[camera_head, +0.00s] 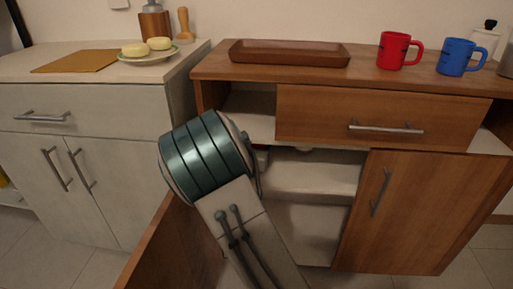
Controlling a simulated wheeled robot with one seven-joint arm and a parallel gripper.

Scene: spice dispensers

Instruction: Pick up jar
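No jar can be made out for sure. A white container with a black top (486,37) stands at the back right of the wooden counter, partly behind the blue mug; I cannot tell whether it is the jar. The open wooden cabinet (312,178) below the counter shows pale shelves, partly hidden by my arm. My arm, with a green ribbed joint and a white link, reaches up in front of the cabinet opening. My gripper cannot be made out; the arm hides what lies behind it.
The open cabinet door (165,243) stands out at lower left, beside my arm. The right door (400,210) and drawer (385,117) look shut. A brown tray (289,53), red mug (394,50) and blue mug (457,57) stand on the counter. A white cabinet (95,150) stands left.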

